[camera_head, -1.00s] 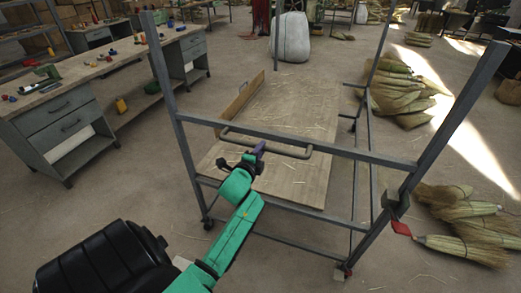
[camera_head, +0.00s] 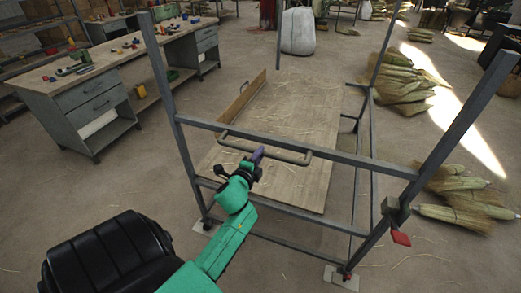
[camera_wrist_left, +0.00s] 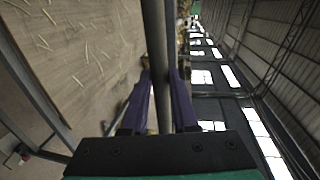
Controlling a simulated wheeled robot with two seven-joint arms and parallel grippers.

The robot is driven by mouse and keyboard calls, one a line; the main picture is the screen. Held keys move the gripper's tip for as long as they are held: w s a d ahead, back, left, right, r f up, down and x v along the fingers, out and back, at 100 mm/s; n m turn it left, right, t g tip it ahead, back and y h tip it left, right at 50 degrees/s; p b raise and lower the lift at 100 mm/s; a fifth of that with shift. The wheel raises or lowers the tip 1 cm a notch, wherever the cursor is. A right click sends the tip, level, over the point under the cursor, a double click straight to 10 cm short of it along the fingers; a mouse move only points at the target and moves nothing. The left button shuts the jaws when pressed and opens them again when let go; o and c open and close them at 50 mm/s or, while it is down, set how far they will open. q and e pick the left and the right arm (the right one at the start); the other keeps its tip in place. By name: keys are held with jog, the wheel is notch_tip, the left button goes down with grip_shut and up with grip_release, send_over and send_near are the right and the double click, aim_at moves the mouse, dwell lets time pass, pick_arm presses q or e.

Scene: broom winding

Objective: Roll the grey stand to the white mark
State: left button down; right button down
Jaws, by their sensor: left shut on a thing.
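The grey stand (camera_head: 290,136) is a tall metal frame on castors, with a wooden board (camera_head: 300,110) inside it. Its bar handle (camera_head: 290,156) faces me. My left gripper (camera_head: 257,158), with purple fingers, is shut on this handle; the wrist view shows the bar (camera_wrist_left: 156,40) between both fingers (camera_wrist_left: 160,95). Two white marks lie on the floor: one (camera_head: 341,281) by the near right castor, one (camera_head: 205,228) by the near left castor. I cannot tell exactly how the castors sit on them. My right gripper is out of view.
A workbench with drawers (camera_head: 80,105) stands at the left. Brooms (camera_head: 470,205) lie close to the stand's right side, with a broom pile (camera_head: 398,85) farther back. A white sack (camera_head: 298,32) stands behind. A red tag (camera_head: 401,238) hangs at the right post.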

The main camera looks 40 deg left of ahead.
pick_arm(q)
jog(key=shift+a+f, duration=0.1)
jog(key=shift+f, duration=0.05)
jog(key=shift+w+f, duration=0.1)
jog(key=shift+f, duration=0.05)
jog(key=c, duration=0.7)
grip_release()
jog(key=shift+w+a, duration=0.1)
jog(key=shift+a, duration=0.1)
jog(key=b+v, duration=0.2)
jog(key=v, duration=1.2)
jog(key=shift+d+b, duration=0.1)
jog(key=shift+b, duration=0.2)
